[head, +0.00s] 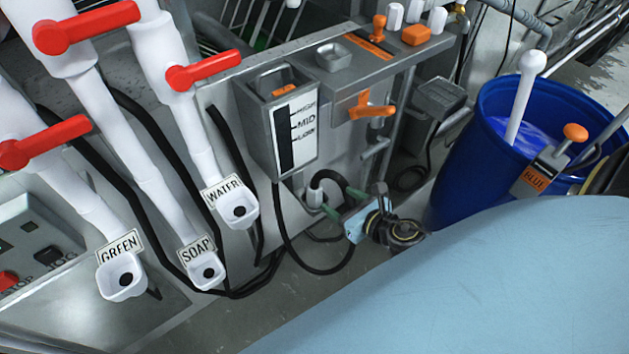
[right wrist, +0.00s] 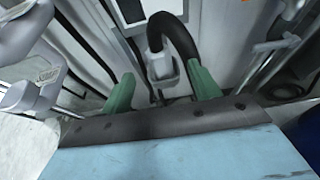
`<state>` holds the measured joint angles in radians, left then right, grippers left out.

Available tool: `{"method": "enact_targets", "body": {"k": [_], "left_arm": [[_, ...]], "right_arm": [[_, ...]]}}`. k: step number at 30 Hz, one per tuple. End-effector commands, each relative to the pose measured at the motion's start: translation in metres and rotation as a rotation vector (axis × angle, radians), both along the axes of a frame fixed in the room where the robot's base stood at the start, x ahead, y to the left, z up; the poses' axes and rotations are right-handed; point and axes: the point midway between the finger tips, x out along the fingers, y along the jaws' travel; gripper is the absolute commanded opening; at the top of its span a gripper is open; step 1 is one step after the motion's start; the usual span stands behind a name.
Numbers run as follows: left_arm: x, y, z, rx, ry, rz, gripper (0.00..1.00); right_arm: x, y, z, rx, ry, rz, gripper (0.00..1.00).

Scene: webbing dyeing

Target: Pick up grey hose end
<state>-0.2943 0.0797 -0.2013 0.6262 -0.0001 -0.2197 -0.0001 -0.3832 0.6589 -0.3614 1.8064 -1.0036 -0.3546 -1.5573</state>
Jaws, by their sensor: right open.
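The grey hose end (head: 315,194) is low against the machine wall, with a black hose curving from it. It also shows in the right wrist view (right wrist: 157,62), near the top centre, with the thick black hose arching over to its right. My right gripper (head: 337,200) is open, its green fingers pointing at the hose end. In the right wrist view the fingers (right wrist: 160,72) stand apart, one on each side of the hose end's line. I cannot tell how much depth separates them from it. Nothing is held. My left gripper is not in view.
White spouts labelled GREEN (head: 122,275), SOAP (head: 203,270) and WATER (head: 236,208) hang at the left, with red valve handles above. A grey level box (head: 268,110) is above the hose. A blue barrel (head: 490,150) stands at the right. Black hoses run along the floor.

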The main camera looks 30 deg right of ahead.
Motion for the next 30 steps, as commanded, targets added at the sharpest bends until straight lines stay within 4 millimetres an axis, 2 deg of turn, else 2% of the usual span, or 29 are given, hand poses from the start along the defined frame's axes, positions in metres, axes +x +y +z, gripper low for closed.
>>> {"method": "enact_targets", "body": {"k": [9, 18, 26, 30], "left_arm": [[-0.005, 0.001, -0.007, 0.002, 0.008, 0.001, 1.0], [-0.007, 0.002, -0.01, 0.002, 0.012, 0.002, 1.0], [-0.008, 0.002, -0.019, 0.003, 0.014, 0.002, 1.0], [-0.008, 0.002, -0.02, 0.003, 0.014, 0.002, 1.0]], "right_arm": [[0.052, 0.004, -0.021, 0.003, -0.003, -0.003, 0.62], [0.073, 0.007, -0.031, 0.006, 0.0, -0.004, 0.62], [0.107, 0.014, -0.047, 0.006, 0.0, -0.005, 0.62], [0.116, 0.015, -0.05, 0.005, 0.001, -0.003, 0.62]]}}
